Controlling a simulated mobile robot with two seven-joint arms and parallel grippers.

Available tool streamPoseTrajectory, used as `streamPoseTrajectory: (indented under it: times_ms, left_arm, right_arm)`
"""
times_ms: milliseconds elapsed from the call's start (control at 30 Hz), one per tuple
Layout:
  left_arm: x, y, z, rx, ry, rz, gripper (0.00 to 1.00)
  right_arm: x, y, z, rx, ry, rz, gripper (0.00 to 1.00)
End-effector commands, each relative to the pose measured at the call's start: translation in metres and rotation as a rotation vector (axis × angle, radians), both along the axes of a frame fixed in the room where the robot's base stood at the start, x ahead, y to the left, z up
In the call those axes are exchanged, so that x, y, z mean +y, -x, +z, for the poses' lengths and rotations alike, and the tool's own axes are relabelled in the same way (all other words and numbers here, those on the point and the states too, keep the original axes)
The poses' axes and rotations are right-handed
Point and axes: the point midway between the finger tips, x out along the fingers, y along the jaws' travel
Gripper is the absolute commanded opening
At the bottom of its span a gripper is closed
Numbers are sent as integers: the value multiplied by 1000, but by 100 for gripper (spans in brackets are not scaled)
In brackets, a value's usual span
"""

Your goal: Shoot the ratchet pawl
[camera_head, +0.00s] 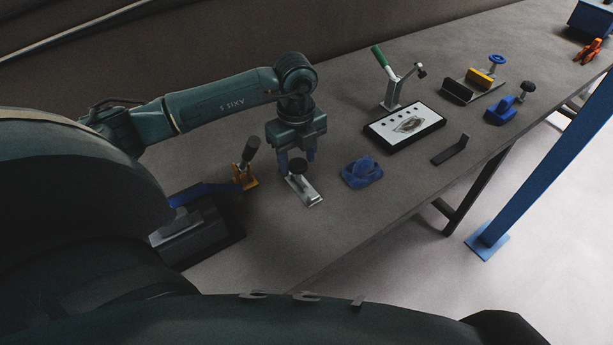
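The metal plate (308,195) lies flat, extending toward the bench's front edge. I cannot tell which part here is the ratchet pawl. My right gripper is not in view.
Left of the gripper stand an orange-based part with a dark handle (244,176) and a dark block with a blue lever (200,193). To the right are a blue part (361,173), a green-handled clamp (393,92), a black-framed panel (382,137) and a black bracket (450,151).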

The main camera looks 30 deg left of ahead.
Motion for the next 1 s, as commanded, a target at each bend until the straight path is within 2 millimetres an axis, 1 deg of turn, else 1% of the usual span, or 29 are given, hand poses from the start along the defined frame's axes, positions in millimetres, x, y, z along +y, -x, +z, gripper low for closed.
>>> streamPoseTrajectory:
  times_ms: [33,100,233,367,467,1000]
  left_arm:
    - [0,0,0,0,0,-1,54]
    - [-1,0,0,0,1,-1,58]
    - [-1,0,0,0,1,-1,58]
    - [-1,0,1,0,1,-1,58]
    - [-1,0,7,-1,1,-1,58]
    - [-1,0,51,-1,0,-1,58]
  right_arm:
    - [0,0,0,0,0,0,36]
    - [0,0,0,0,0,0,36]
    - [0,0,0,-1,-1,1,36]
    - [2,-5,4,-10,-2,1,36]
    - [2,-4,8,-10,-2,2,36]
    - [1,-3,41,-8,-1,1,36]
